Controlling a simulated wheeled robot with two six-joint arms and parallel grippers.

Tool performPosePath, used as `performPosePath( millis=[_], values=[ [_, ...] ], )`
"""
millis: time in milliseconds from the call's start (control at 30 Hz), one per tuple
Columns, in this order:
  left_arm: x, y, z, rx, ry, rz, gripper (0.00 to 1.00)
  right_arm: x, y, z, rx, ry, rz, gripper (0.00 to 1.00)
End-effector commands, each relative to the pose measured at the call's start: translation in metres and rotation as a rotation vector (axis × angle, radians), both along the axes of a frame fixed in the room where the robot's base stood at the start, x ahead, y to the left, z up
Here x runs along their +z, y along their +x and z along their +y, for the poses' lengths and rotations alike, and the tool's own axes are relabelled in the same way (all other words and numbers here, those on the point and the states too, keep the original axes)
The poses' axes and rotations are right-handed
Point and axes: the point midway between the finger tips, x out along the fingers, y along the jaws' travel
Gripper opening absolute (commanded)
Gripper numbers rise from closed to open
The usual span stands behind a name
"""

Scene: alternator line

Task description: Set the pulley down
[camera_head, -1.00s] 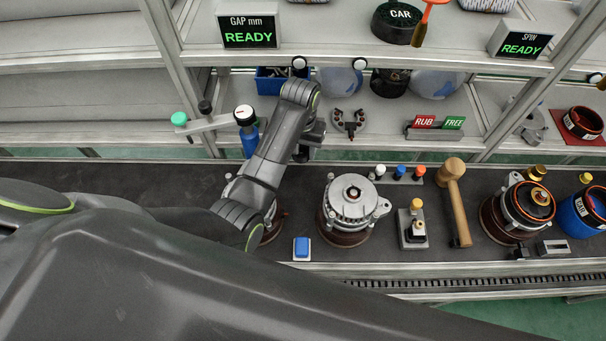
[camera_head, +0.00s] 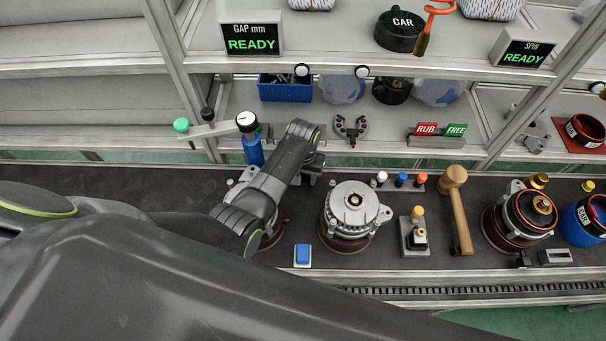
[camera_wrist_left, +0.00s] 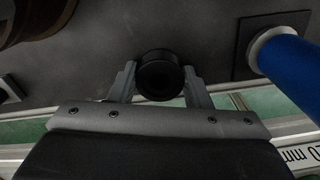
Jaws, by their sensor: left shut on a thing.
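The pulley is a dark round piece (camera_wrist_left: 160,80) between the two fingers of my left gripper (camera_wrist_left: 160,88) in the left wrist view. The gripper is shut on it, with a grey finger on each side. Behind it lies the dark bench surface (camera_wrist_left: 110,35); I cannot tell whether the pulley touches it. In the head view my left gripper (camera_head: 309,176) points down over the back part of the bench, left of an alternator (camera_head: 352,205). The pulley is not clearly visible there, as my arm and gripper cover it. My right gripper is not in view.
A blue-handled tool (camera_head: 253,149) stands left of the gripper; its blue handle also shows in the left wrist view (camera_wrist_left: 295,70). A blue button box (camera_head: 302,255), small pegs (camera_head: 401,180) and a mallet (camera_head: 458,215) are on the bench. A shelf (camera_head: 390,150) runs behind.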

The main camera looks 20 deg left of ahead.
Motion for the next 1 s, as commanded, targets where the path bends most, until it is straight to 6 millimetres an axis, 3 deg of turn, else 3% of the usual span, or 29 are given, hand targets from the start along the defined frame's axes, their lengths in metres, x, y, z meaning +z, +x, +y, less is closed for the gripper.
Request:
performPosePath(
  millis=[300, 333, 500, 767, 1000],
  values=[
    [-0.003, 0.001, 0.0, 0.0, 0.0, -0.001, 0.1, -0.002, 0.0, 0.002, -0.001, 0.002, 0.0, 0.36],
    [-0.003, 0.0, 0.0, 0.0, 0.0, -0.001, 0.45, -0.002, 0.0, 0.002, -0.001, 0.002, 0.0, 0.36],
    [-0.003, 0.0, 0.0, 0.0, 0.0, 0.0, 0.66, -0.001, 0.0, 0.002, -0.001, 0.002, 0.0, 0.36],
    [-0.002, 0.0, 0.0, 0.0, 0.0, -0.001, 0.66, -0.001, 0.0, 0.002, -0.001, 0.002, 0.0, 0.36],
    [0.017, 0.001, 0.0, -0.001, -0.001, -0.004, 0.66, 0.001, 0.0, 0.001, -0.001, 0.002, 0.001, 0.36]
  ],
)
